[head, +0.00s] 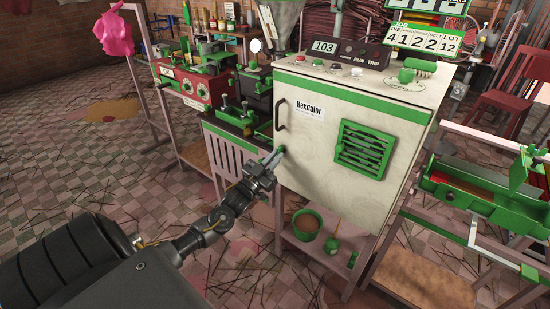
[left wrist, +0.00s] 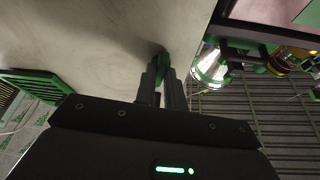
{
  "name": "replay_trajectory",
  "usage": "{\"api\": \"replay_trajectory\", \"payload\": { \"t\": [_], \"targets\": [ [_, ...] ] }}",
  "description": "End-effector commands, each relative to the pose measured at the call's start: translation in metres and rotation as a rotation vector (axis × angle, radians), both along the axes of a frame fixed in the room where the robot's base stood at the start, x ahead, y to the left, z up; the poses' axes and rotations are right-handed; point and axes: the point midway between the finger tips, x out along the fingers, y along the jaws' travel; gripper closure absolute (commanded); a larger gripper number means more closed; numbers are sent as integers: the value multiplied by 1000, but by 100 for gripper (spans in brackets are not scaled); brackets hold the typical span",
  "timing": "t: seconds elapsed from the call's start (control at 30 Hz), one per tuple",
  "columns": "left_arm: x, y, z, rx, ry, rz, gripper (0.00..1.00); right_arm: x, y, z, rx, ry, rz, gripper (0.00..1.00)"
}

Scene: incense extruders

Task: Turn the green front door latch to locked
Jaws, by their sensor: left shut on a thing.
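The green front door latch (head: 281,150) sits low on the left side of the cream cabinet door (head: 310,160), below the black handle. My left gripper (head: 271,160) reaches it from the front left. In the left wrist view the two fingers (left wrist: 162,82) are shut on the green latch (left wrist: 162,58), one on each side of it. The fingers hide much of the latch, so I cannot tell its exact turn. My right gripper is not in view.
The black door handle (head: 281,114) is just above the latch. A green vent (head: 363,149) is on the door to the right. A pot (head: 306,224) stands on the shelf below. Red and green machines (head: 195,85) stand close on the left.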

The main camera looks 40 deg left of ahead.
Motion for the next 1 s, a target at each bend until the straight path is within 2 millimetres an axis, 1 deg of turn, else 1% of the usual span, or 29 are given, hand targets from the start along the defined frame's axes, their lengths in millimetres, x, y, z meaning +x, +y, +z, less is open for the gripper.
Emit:
{"api": "replay_trajectory", "payload": {
  "t": [0.2,0.4,0.97,1.0],
  "targets": [
    [0,2,1,122,3,1,100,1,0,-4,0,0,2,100],
    [0,2,1,185,4,1,100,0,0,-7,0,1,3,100],
    [0,2,1,211,3,1,100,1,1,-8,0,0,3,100],
    [0,2,1,211,3,1,85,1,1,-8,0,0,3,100]
  ]
}}
